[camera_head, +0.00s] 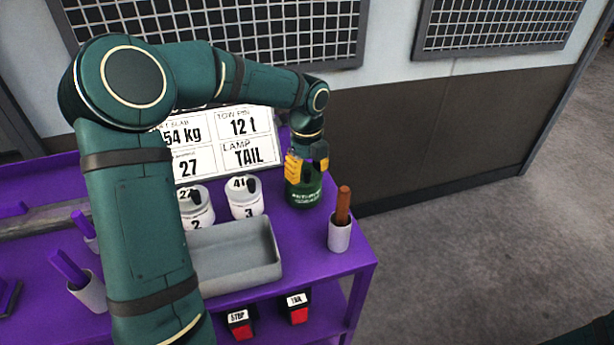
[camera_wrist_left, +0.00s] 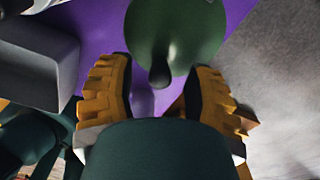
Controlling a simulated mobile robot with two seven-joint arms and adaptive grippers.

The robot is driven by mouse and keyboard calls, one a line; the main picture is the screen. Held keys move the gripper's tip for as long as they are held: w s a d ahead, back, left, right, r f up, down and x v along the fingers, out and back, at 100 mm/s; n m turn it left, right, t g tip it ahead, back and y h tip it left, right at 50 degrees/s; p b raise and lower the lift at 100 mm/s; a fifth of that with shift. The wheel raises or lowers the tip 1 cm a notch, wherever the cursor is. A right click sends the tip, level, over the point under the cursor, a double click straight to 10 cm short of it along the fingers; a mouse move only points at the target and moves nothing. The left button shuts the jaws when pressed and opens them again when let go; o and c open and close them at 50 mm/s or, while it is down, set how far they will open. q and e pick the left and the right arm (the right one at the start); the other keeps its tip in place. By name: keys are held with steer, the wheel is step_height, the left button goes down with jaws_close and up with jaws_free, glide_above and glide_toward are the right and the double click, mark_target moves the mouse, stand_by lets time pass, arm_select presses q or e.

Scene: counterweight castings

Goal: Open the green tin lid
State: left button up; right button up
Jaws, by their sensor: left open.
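The green tin (camera_head: 304,192) stands upright near the back right corner of the purple cart top, with pale lettering on its side. In the left wrist view its green lid (camera_wrist_left: 197,25) shows from above, with a dark knob (camera_wrist_left: 160,74) on it. The lid looks closed on the tin. My left gripper (camera_head: 307,165) is over the tin, its yellow fingers pointing down. In the left wrist view the open fingers (camera_wrist_left: 163,95) stand on either side of the knob, with a gap visible to each. My right gripper does not show.
A grey tray (camera_head: 268,272) and two white numbered canisters, one marked 3 (camera_head: 245,204), stand left of the tin. A white cup with a brown handle (camera_head: 339,236) stands in front of it. A sign board (camera_head: 205,172) is behind. Open floor lies to the right.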

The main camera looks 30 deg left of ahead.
arm_select(q)
steer(key=shift+f, duration=0.4)
jaws_close()
steer(key=shift+r, duration=0.1)
